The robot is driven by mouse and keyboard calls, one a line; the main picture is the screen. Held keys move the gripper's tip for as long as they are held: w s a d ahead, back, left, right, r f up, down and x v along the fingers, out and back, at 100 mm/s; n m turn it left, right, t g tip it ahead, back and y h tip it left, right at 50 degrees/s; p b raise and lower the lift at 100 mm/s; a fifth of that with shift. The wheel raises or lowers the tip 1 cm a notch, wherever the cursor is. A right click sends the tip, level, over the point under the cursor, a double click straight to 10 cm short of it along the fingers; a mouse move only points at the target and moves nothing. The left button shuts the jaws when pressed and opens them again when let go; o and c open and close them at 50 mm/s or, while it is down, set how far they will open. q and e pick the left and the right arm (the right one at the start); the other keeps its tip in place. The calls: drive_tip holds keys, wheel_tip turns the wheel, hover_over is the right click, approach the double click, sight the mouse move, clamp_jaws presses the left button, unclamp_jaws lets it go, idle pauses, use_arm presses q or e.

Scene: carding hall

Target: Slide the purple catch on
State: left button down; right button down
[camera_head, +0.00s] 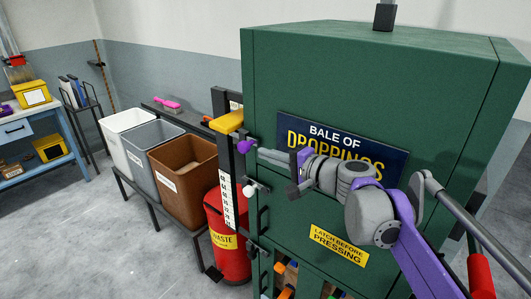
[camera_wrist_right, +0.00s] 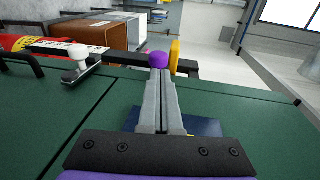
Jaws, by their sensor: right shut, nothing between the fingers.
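The purple catch (camera_head: 245,146) is a small round knob at the upper left edge of the green press's front. It also shows in the right wrist view (camera_wrist_right: 159,59), straight beyond my fingertips. My right gripper (camera_head: 262,153) comes from the right across the sign, its fingers shut and empty. In the right wrist view the closed fingertips (camera_wrist_right: 160,74) end right at the purple knob; I cannot tell if they touch it. The catch's slide behind the knob is mostly hidden. My left gripper is not in view.
A white knob (camera_head: 249,190) on a latch sits below the catch. The green press (camera_head: 370,70) fills the right. A red waste bin (camera_head: 229,255) and several tubs, including a brown one (camera_head: 185,158), stand left. Floor at lower left is clear.

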drive_tip(key=v, duration=0.9)
drive_tip(key=shift+d, duration=0.2)
drive_tip(key=shift+s, duration=0.1)
drive_tip(key=s+d+f+n+g+h, duration=0.1)
drive_tip(key=s+f+n+g+h, duration=0.15)
drive_tip(key=s+f, duration=0.55)
drive_tip(key=s+d+f+n+g+h, duration=0.1)
drive_tip(key=s+f+n+h, duration=0.3)
drive_tip(key=f, duration=0.6)
drive_tip(key=s+d+f+n+g+h+p, duration=0.1)
drive_tip(key=s+d+f+h, duration=0.5)
drive_tip(key=s+d+f, duration=0.4)
drive_tip(key=s+f, duration=0.3)
drive_tip(key=f, duration=0.1)
drive_tip(key=shift+d, duration=0.25)
drive_tip(key=shift+r+n+g, duration=0.1)
drive_tip(key=shift+n+g, duration=0.15)
